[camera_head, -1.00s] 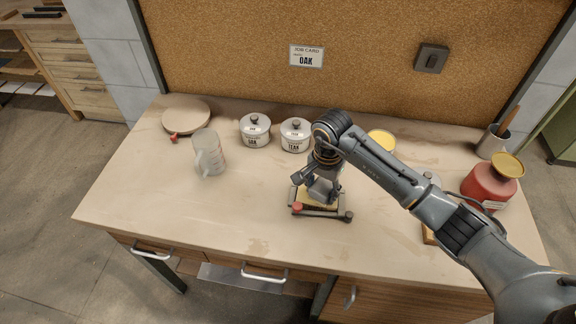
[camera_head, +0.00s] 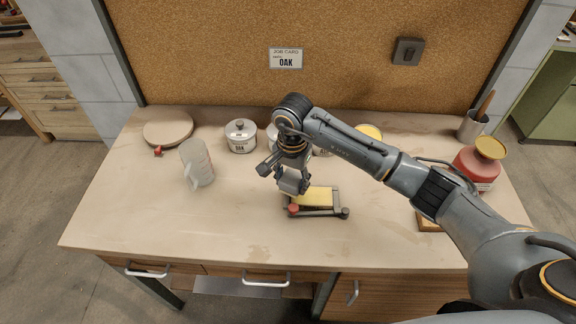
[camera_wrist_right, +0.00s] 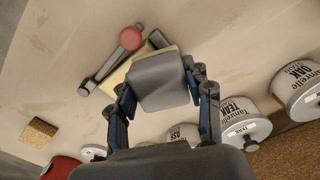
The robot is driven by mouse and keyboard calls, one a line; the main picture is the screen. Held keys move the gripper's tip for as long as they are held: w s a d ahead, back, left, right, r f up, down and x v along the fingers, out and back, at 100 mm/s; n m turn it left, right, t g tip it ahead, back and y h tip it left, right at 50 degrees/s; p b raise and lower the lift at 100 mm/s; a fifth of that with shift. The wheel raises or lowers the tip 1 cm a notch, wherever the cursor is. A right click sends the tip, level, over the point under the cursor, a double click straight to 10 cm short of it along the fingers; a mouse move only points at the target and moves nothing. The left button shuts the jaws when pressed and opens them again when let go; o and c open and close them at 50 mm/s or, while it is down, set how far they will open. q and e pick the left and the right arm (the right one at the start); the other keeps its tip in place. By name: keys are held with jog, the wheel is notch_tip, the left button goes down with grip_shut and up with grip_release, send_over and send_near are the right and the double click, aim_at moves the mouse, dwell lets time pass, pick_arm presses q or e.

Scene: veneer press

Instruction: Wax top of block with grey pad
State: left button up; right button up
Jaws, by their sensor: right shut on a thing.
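The pale yellow block (camera_head: 318,196) sits in a dark clamp frame (camera_head: 322,212) with a red knob on the table; its edge also shows in the wrist view (camera_wrist_right: 118,80). My right gripper (camera_head: 292,184) is over the left end of the block. In the wrist view its fingers are shut on the grey pad (camera_wrist_right: 160,82), which hides much of the block. I cannot tell whether the pad touches the block's top. My left gripper is not in view.
White lidded tins (camera_head: 241,136) stand behind the block, partly hidden by my arm. A clear jug (camera_head: 197,163) and a round board (camera_head: 168,129) are at the left. A red container (camera_head: 476,166) and a metal cup (camera_head: 472,126) are at the right. The table's front left is clear.

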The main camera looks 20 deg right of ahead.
jog(key=shift+d+r+p, duration=0.2)
jog(key=shift+r+p, duration=0.1)
jog(key=shift+r, duration=0.75)
notch_tip(320, 180, up, 2)
jog(key=shift+a+r+p, duration=0.1)
jog(key=shift+a+p, duration=0.05)
jog(key=shift+p, duration=0.3)
jog(key=shift+r, duration=0.45)
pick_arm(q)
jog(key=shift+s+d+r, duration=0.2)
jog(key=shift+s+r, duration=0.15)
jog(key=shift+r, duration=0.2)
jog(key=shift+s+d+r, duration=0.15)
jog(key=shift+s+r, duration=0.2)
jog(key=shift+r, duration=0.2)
